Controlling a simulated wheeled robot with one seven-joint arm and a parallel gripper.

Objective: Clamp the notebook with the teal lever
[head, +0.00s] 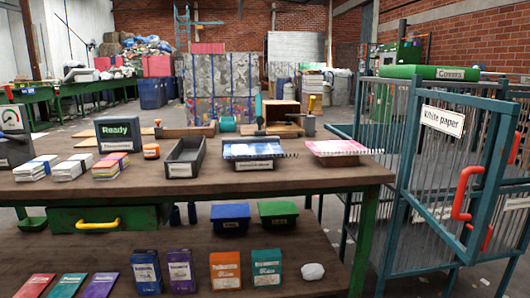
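Whether any clamp part touches the notebook is too small to tell. A second, pink notebook (338,147) lies to the right on another dark base. My gripper is not in view.
The brown table top (200,182) holds paper stacks (71,168), an empty grey tray (185,156) and an orange object (151,151). A teal cylinder (227,124) stands behind. A blue wire cage (435,175) stands at the right. The table's front strip is clear.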

